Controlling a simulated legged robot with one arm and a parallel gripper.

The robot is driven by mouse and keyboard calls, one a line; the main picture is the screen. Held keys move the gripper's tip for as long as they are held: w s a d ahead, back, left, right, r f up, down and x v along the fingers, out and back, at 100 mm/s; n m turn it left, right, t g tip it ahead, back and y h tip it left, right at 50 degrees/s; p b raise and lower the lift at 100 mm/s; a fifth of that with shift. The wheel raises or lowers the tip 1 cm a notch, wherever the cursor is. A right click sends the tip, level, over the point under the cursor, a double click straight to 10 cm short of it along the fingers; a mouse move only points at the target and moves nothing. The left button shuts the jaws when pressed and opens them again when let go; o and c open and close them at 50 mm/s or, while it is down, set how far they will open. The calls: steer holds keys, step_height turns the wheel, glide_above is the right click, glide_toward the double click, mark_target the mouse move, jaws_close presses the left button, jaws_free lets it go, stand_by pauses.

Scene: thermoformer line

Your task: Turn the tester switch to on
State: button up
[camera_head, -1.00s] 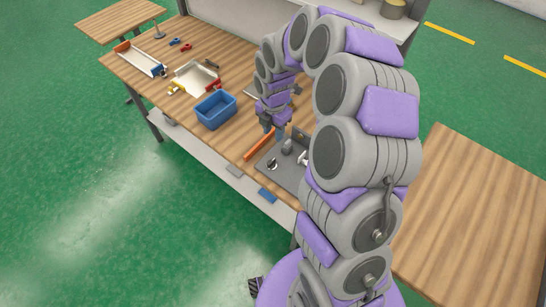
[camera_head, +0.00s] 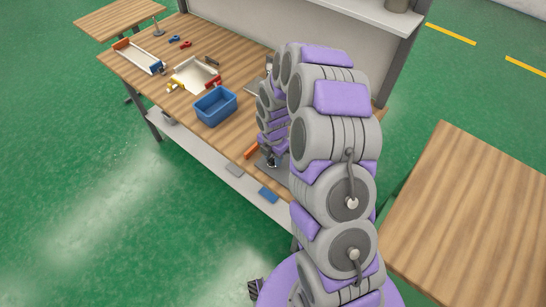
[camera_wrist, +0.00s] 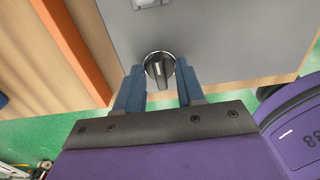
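The tester switch is a dark round knob (camera_wrist: 160,69) with a raised grip bar and a pale ring, set on a grey panel (camera_wrist: 225,40). In the wrist view the bar points down and slightly right. My gripper (camera_wrist: 159,86) is open, with one blue finger on each side of the knob's lower part. I cannot tell whether either finger touches it. In the head view the grey panel (camera_head: 262,163) shows only in part at the table's front edge, and my arm hides most of it.
An orange strip (camera_wrist: 75,45) lies left of the panel. A light fitting (camera_wrist: 150,3) sits on the panel above the knob. On the wooden table are a blue bin (camera_head: 215,106) and a white tray (camera_head: 195,76). A second wooden table (camera_head: 480,220) stands at right.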

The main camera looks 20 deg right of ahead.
steer(key=shift+a, duration=0.25)
steer(key=shift+c, duration=0.4)
steer(key=shift+d, duration=0.2)
jaws_close()
